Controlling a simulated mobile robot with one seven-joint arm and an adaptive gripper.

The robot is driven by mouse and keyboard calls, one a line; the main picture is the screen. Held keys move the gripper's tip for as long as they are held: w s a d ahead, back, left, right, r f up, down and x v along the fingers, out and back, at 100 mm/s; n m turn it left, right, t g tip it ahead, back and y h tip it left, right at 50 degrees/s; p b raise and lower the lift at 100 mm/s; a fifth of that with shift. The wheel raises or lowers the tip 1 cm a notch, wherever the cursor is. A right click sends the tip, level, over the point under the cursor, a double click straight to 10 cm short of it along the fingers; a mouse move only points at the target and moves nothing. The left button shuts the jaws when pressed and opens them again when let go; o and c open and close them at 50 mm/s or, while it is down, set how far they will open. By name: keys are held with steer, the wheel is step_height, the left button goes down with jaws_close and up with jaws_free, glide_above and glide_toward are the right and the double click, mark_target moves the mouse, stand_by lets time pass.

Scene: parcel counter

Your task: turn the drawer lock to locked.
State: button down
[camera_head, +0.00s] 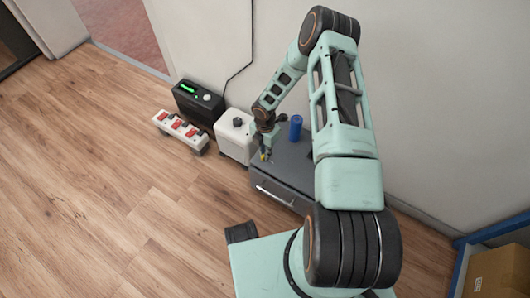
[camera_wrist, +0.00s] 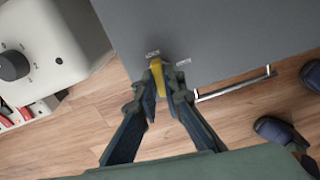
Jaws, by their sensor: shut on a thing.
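The grey drawer cabinet (camera_head: 300,163) stands against the wall, with a metal handle (camera_head: 274,197) on its front. The handle also shows in the wrist view (camera_wrist: 235,85). The yellow lock lever (camera_wrist: 157,74) sits at the cabinet's edge, between two small labels too small to read surely. It lies nearer in line with the left label (camera_wrist: 152,53) than the right label (camera_wrist: 183,62). My gripper (camera_wrist: 163,88) is shut on the lever, with a finger on each side. In the head view my gripper (camera_head: 264,152) is at the cabinet's front left, and the lever is mostly hidden.
A blue cylinder (camera_head: 295,127) stands on the cabinet. To its left are a white box with a dark knob (camera_head: 237,123), a black box with a green light (camera_head: 198,102) and a red-switched strip (camera_head: 180,129). Dark slippers (camera_wrist: 278,135) lie on the floor.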

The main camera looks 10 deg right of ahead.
steer(key=shift+n, duration=0.7)
steer(key=c, duration=2)
jaws_free()
steer(key=shift+c, duration=0.2)
step_height(320, 180, up, 12)
steer(key=shift+r, duration=0.1)
